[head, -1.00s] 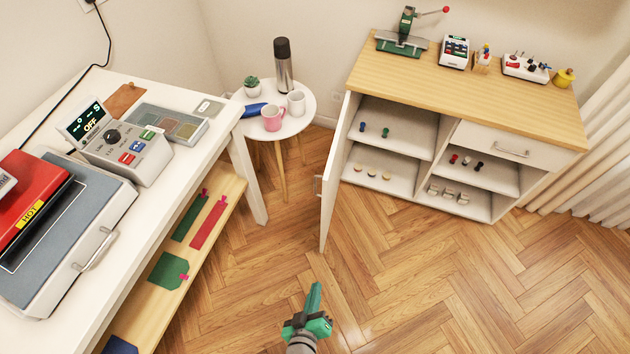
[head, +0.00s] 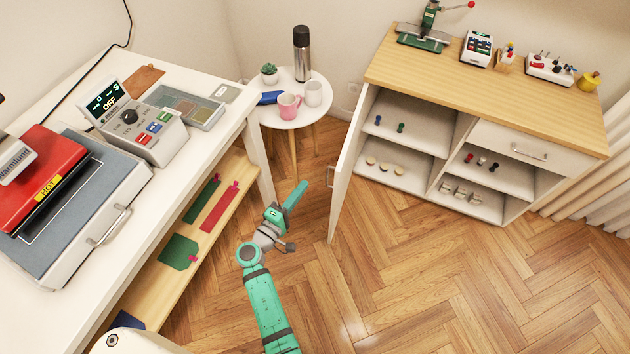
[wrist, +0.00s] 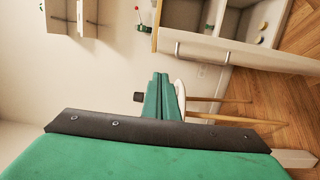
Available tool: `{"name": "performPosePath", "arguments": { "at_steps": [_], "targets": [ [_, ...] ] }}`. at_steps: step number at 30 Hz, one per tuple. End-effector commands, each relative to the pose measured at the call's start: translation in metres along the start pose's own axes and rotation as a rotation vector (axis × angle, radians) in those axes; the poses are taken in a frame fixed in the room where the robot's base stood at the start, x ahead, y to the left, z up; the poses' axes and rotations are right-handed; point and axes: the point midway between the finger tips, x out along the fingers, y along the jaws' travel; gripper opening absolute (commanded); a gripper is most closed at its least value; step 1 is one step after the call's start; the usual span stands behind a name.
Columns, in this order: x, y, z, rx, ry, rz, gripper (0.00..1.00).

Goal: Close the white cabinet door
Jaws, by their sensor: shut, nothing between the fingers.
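The white cabinet (head: 490,120) has a wooden top and stands at the right in the head view. Its white door (head: 347,172) is hinged at the cabinet's left side and stands wide open, seen nearly edge-on. The door's handle (head: 330,176) is on its left face. My green gripper (head: 297,193) is left of the door, apart from it, with its shut fingers pointing up and right. In the wrist view the fingers (wrist: 160,97) are together with nothing between them. The cabinet and door (wrist: 220,48) show beyond them, at the top right.
A white worktable (head: 215,128) with a red heat press (head: 45,165) and a wooden lower shelf (head: 222,220) stands at the left. A round side table (head: 305,117) with mugs and a flask stands behind my gripper. The wooden floor in front of the cabinet is clear.

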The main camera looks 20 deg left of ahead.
Motion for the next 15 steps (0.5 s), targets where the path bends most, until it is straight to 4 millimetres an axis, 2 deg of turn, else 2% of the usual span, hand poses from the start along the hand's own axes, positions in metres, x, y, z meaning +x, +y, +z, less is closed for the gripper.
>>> {"name": "performPosePath", "arguments": {
  "at_steps": [15],
  "targets": [
    [0.091,0.0,0.002,0.003,-0.003,-0.002,0.0]
  ]
}}
